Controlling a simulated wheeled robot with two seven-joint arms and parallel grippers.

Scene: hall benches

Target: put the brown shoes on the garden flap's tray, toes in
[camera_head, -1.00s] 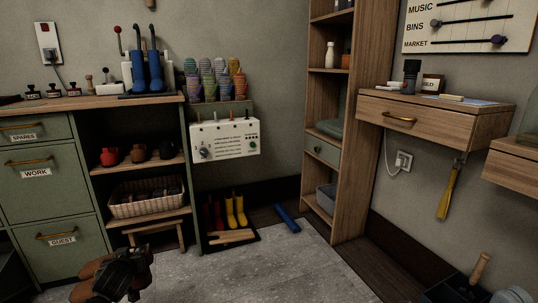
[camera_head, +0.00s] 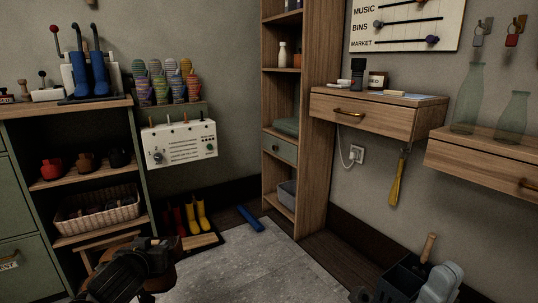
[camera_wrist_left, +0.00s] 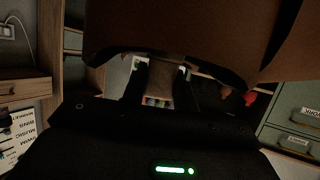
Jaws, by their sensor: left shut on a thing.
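My left gripper (camera_head: 150,262) is low at the front left in the head view, shut on a brown shoe (camera_head: 167,277). Much of the shoe is hidden behind the dark gripper there. In the left wrist view a brown shoe surface (camera_wrist_left: 200,30) fills the top, close to the camera. I cannot tell whether one shoe or both are held, or which way the toes point. No label shows which tray is the garden flap's.
A shelf unit bears a wicker basket (camera_head: 98,215). A tall wooden shelf (camera_head: 318,150) stands mid-view. A dark crate (camera_head: 400,279) is at lower right. The grey mat (camera_head: 250,272) is largely clear.

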